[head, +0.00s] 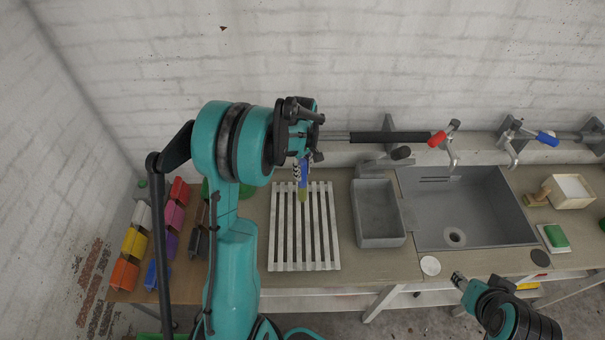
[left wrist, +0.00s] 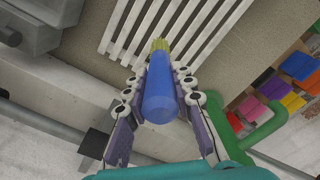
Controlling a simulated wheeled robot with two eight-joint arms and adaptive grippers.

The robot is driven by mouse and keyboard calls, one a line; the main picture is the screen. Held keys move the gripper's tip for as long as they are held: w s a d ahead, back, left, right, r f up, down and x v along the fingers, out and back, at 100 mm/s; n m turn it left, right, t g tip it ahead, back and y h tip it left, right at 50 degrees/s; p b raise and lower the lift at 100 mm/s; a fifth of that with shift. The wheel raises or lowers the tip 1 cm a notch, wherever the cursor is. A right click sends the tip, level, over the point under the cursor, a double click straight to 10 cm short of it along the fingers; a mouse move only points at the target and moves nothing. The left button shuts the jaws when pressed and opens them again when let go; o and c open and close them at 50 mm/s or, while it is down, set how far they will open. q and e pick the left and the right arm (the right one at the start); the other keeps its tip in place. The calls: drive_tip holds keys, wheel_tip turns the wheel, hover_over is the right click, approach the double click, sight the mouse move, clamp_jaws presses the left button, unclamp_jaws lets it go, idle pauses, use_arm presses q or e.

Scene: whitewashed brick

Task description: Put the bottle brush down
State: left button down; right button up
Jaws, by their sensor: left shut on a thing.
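My left gripper (head: 303,160) is shut on the bottle brush (head: 303,181), a blue piece with a yellow-green end. The brush hangs with its yellow-green end down, over the far part of the white slatted rack (head: 298,250). In the left wrist view, the brush (left wrist: 159,98) sits between the two fingers of the gripper (left wrist: 160,85), its yellow end toward the slats (left wrist: 182,25). I cannot tell whether that end touches the rack. My right gripper (head: 459,281) is low at the right, in front of the counter, and its jaws are too small to read.
A grey basin (head: 378,240) and a sink (head: 470,210) lie right of the rack. Coloured bins (head: 134,242) stand at the left. A tap with a red handle (head: 437,139) and a black-gripped bar run along the wall. A green sponge (head: 556,236) lies right of the sink.

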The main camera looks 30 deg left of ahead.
sight(302, 182)
use_arm(q)
wheel_tip(302, 182, down, 2)
drive_tip(key=shift+w+f, duration=0.15)
drive_tip(key=c, duration=1.3)
unclamp_jaws()
drive_tip(key=shift+f, duration=0.1)
